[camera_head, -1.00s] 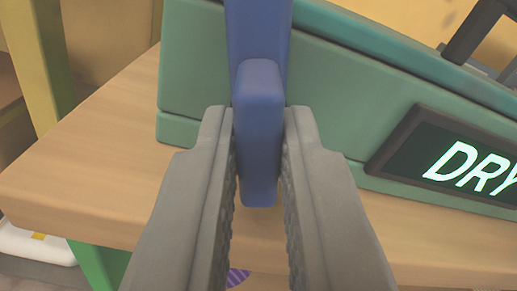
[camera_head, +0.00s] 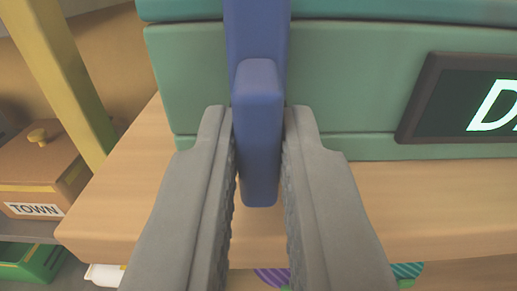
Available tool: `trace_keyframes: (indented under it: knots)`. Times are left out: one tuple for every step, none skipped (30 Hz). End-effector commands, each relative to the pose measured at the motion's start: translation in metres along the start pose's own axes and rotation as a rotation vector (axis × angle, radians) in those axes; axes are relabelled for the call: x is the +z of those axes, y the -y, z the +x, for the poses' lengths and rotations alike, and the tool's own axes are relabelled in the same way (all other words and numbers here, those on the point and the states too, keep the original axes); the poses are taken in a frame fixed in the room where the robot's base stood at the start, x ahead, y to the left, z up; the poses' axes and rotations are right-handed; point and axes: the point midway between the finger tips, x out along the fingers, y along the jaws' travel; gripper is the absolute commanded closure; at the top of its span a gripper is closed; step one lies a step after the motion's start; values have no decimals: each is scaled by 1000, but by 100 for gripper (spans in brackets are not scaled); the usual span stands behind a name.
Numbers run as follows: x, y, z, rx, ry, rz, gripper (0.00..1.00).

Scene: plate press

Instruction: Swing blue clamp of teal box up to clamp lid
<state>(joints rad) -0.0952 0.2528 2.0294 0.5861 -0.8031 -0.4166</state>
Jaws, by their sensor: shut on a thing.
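The teal box (camera_head: 340,90) stands on a wooden table, its front face towards me. Its lid (camera_head: 400,12) shows as a darker teal band along the top edge of the picture. The blue clamp (camera_head: 258,130) is upright in front of the box's left part. Its upper bar runs out of the top of the picture, so its upper end is hidden. My gripper (camera_head: 259,155) is shut on the clamp's thick lower end, with one grey finger on each side.
A dark display (camera_head: 465,100) with partly cut-off white letters is on the box front at right. The wooden table edge (camera_head: 420,235) runs below. A yellow post (camera_head: 65,80) stands at left. A brown box marked TOWN (camera_head: 40,175) and a green bin (camera_head: 30,262) sit further left.

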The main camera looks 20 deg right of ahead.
Motion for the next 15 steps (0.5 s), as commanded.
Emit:
trace_keyframes:
  knots:
    - [3,0,-1,0,4,-1,100]
    - [3,0,-1,0,4,-1,100]
    - [3,0,-1,0,4,-1,100]
    - [3,0,-1,0,4,-1,83]
    - [2,0,-1,0,4,-1,77]
    - [2,0,-1,0,4,-1,69]
    - [2,0,0,0,4,-1,65]
    - [2,0,0,0,3,-1,65]
    - [2,0,0,0,3,-1,65]
    - [2,0,0,0,3,-1,65]
    - [1,0,0,0,2,-1,65]
    - [1,0,0,0,2,-1,65]
    - [1,0,0,0,2,-1,65]
    - [1,0,0,0,2,-1,65]
    - [1,0,-1,0,2,-1,65]
